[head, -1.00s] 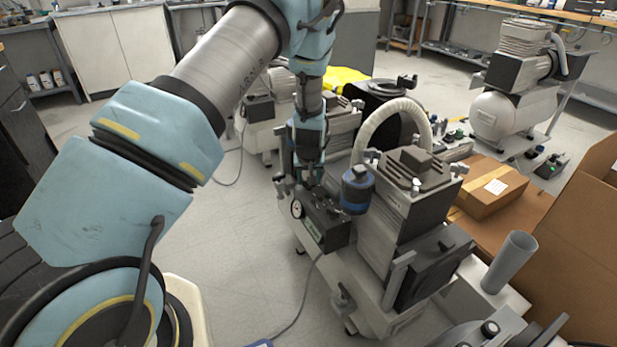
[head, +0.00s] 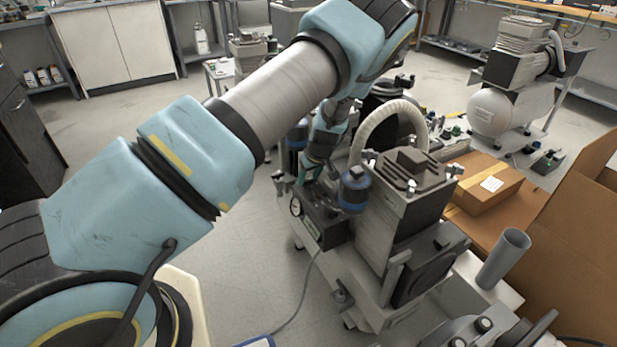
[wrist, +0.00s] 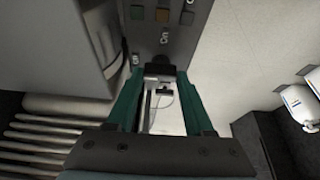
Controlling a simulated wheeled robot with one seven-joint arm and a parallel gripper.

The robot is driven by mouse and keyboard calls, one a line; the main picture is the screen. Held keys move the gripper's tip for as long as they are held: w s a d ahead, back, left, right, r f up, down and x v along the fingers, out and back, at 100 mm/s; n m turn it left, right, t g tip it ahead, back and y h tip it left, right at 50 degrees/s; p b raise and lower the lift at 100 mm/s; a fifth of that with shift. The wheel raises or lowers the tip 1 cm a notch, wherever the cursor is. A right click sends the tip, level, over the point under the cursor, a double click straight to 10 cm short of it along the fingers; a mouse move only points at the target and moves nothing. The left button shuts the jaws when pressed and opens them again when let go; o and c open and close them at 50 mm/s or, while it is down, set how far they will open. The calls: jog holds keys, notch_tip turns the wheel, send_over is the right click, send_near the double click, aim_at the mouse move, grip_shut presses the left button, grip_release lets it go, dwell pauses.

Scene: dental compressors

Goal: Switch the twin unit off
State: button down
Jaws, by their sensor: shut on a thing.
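The twin unit (head: 388,226) is a grey compressor on a wheeled base, with a pale curved hose and a dark control box (head: 326,230) on its near left side. The box has a round gauge (head: 296,207). My gripper (head: 309,178) reaches down to the top of this box. In the wrist view, my gripper (wrist: 160,76) has its green fingers closed in on a small black knob (wrist: 158,70) on the panel (wrist: 165,35). Coloured squares and small labels sit beyond the knob. The fingertips partly hide the knob, and its setting cannot be read.
A blue-banded canister (head: 354,190) stands close right of my gripper. A cardboard box (head: 482,184) and a large open carton (head: 580,250) are at the right. Another compressor (head: 512,90) stands at the back right. Floor left of the unit is clear, apart from a cable.

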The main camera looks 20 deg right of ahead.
jog(key=shift+c, duration=1.4)
grip_release()
jog(key=v, duration=1)
jog(key=shift+r, duration=0.4)
jog(key=shift+s+d, duration=0.1)
